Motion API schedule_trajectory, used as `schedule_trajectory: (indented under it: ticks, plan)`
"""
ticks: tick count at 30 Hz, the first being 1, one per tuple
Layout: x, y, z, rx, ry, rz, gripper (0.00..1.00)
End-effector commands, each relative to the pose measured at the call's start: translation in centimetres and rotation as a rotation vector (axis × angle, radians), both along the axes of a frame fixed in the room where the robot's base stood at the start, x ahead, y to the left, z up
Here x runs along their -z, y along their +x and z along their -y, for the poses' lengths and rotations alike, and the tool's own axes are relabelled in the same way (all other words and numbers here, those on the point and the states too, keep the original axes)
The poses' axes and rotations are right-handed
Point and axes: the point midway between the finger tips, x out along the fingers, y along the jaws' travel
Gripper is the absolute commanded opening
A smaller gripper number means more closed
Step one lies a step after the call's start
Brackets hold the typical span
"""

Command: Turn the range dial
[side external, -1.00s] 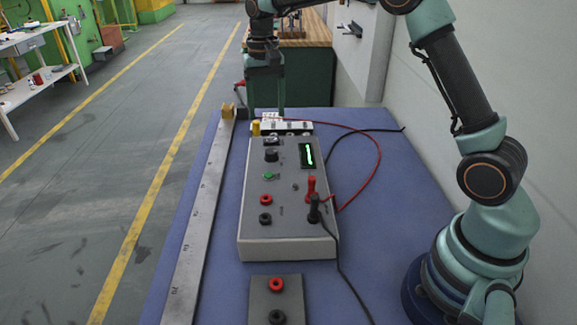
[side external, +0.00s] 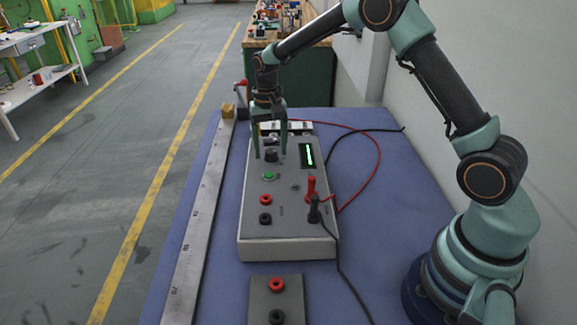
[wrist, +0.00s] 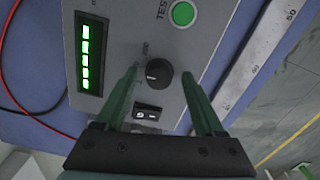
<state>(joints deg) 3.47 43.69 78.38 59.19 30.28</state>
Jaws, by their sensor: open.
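The range dial is a round black knob (side external: 271,155) on the far part of the grey meter box (side external: 288,245). In the wrist view the dial (wrist: 158,72) lies between and just beyond the tips of my gripper's two green fingers. My gripper (side external: 270,156) points down over the dial, with one finger on each side of it. The fingers are open and apart from each other. I cannot tell whether either finger touches the dial. A small black switch (wrist: 147,112) shows between the fingers, nearer the gripper's palm.
The lit green display (side external: 307,155) is right of the dial and the green test button (side external: 268,177) is nearer the camera. Red (side external: 311,188) and black (side external: 314,207) plugs with leads stand on the box. A long ruler (side external: 200,215) lies left.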

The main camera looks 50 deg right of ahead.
Motion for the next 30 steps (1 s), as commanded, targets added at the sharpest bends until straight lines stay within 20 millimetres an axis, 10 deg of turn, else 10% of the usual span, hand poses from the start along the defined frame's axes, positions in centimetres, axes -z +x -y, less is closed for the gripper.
schedule_trajectory:
  ticks: [2, 7, 30]
  plan:
    - [-0.01, -0.01, -0.01, 0.000, 0.000, 0.000, 0.63]
    - [-0.03, 0.00, -0.02, 0.000, 0.000, 0.000, 0.00]
    - [-0.13, 0.09, -0.17, -0.332, 0.004, 0.018, 0.00]
